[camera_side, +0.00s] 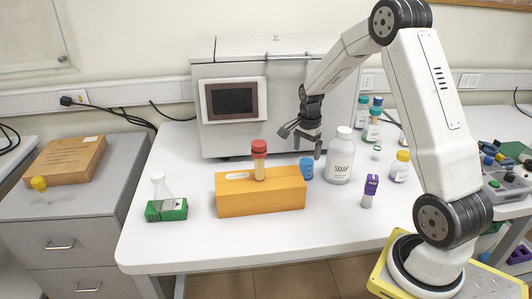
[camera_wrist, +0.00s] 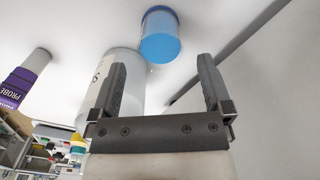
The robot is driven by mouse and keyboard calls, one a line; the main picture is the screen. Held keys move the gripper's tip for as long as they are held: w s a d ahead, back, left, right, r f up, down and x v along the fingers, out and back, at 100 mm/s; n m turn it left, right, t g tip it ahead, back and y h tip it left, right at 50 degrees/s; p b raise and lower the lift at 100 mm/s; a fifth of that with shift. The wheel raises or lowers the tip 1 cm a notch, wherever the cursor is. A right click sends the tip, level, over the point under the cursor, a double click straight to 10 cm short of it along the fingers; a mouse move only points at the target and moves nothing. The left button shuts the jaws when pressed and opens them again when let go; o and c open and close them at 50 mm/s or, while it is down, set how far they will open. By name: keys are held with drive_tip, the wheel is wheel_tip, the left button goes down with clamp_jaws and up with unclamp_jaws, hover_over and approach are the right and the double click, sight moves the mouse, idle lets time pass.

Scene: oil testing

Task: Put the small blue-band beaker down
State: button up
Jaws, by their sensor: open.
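The small blue-band beaker (camera_side: 306,168) stands on the white table just past the right end of the orange block (camera_side: 262,198), which hides part of it. It also shows in the wrist view (camera_wrist: 160,36), at the top centre, beyond my fingertips. My gripper (camera_side: 302,142) is above and a little behind the beaker in the side view. In the wrist view my gripper (camera_wrist: 162,68) has its two fingers wide apart with nothing between them, clear of the beaker.
The soap bottle (camera_side: 340,160) stands close right of the beaker; in the wrist view the bottle (camera_wrist: 122,62) is partly behind my left finger. A red-capped tube (camera_side: 259,160) stands in the orange block. The purple-labelled probe (camera_side: 369,190) is further right. The grey machine (camera_side: 222,135) stands behind.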

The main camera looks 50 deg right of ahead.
drive_tip(key=shift+r, duration=2.2)
drive_tip(key=a+n, duration=0.3)
drive_tip(key=a, duration=0.1)
drive_tip(key=s+a+n, duration=0.1)
drive_tip(key=a+n, duration=0.2)
drive_tip(key=a, duration=0.1)
drive_tip(key=s+a+n+t, duration=0.1)
drive_tip(key=a+n, duration=0.1)
drive_tip(key=a, duration=0.3)
drive_tip(key=shift+s+f+n, duration=0.2)
drive_tip(key=shift+s+n, duration=0.05)
drive_tip(key=shift+n, duration=0.15)
drive_tip(key=s+a+f+n+t, duration=0.1)
drive_tip(key=s+a+n, duration=0.7)
drive_tip(key=a+n, duration=0.3)
drive_tip(key=shift+s+f+t, duration=0.3)
drive_tip(key=shift+s+f, duration=0.05)
drive_tip(key=shift+f, duration=0.05)
drive_tip(key=shift+a, duration=0.1)
